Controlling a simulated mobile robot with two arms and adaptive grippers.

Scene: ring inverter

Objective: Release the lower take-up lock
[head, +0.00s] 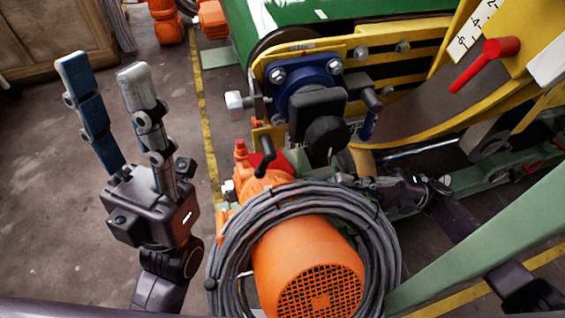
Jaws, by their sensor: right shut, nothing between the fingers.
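The yellow take-up bracket (260,75) carries a blue bearing housing (300,78) with a black block (318,108) and round black knob (327,137) in front. A black lever handle (263,157) hangs at its lower left. Another dark handle with a blue part (370,112) is at its right. I cannot tell for certain which is the lower take-up lock. My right gripper (348,181) is shut and empty, below the bracket and behind the cable coil; its fingers are partly hidden. My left gripper (100,67) is open and empty, fingers up, left of the machine.
An orange motor (305,265) with a grey cable coil (222,235) stands in front of the bracket. A red lever (485,65) sticks out at upper right. A green frame beam (490,240) crosses the lower right. The floor (50,190) at left is clear.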

